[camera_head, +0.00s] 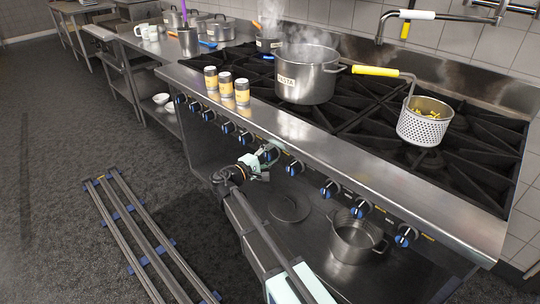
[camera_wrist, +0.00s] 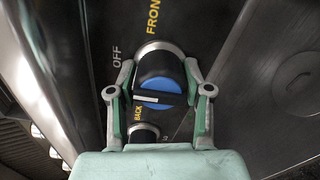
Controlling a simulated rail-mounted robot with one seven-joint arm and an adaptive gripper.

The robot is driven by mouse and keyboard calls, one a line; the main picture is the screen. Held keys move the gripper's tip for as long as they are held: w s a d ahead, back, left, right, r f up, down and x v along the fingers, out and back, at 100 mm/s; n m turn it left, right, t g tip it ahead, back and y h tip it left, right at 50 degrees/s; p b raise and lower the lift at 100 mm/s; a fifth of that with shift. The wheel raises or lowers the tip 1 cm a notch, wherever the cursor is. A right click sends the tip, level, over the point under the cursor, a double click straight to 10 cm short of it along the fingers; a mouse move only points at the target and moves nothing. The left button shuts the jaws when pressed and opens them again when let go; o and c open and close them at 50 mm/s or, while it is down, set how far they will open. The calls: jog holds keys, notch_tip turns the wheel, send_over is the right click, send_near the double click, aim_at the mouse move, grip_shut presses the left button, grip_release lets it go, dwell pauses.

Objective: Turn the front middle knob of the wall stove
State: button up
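The wall stove (camera_head: 370,160) has a row of blue-and-black knobs along its front panel. My gripper (camera_head: 266,157) is at a knob near the middle of this row and partly hides it. In the wrist view this knob (camera_wrist: 160,80) has a blue centre and a dark bar with a pale mark toward the left. The fingers of my gripper (camera_wrist: 159,76) lie on its left and right sides and appear closed against them. "OFF" is printed to the left of the knob, with "FRONT" above and "BACK" below.
Another knob (camera_wrist: 143,132) is close below the held one. A steaming pot (camera_head: 306,80), a strainer basket (camera_head: 424,125) and several cans (camera_head: 226,85) stand on the stove. A pot (camera_head: 352,240) sits on the shelf below. Other knobs (camera_head: 295,168) are close to my gripper.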

jog(key=shift+o, duration=1)
jog(key=shift+s+a, duration=0.1)
jog(key=v, duration=1.1)
jog(key=shift+s+a, duration=0.25)
jog(key=shift+s, duration=0.05)
